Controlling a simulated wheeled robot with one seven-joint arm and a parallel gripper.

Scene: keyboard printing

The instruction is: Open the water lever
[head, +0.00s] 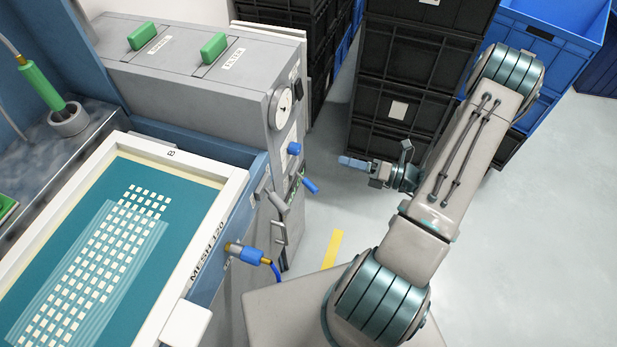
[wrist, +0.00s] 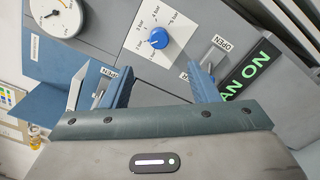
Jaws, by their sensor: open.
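The machine's control panel shows in the wrist view with two metal levers. One lever (wrist: 212,56) is beside an OPEN label on the right, just beyond my right fingertip. The other lever (wrist: 101,92) is at the left, near my left finger, with a second label partly hidden. I cannot read which one is for water. In the head view a blue-handled lever (head: 311,185) sticks out of the panel's side. My gripper (head: 345,162) is open and empty, facing the panel from the right and apart from it. Its spread fingers also show in the wrist view (wrist: 162,85).
A blue knob (wrist: 158,38) on a bar scale sits between the levers. A gauge (wrist: 55,16) and a lit FAN ON sign (wrist: 250,72) flank it. A blue hose connector (head: 252,256) juts out lower down. Black crates (head: 410,60) stand behind my arm.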

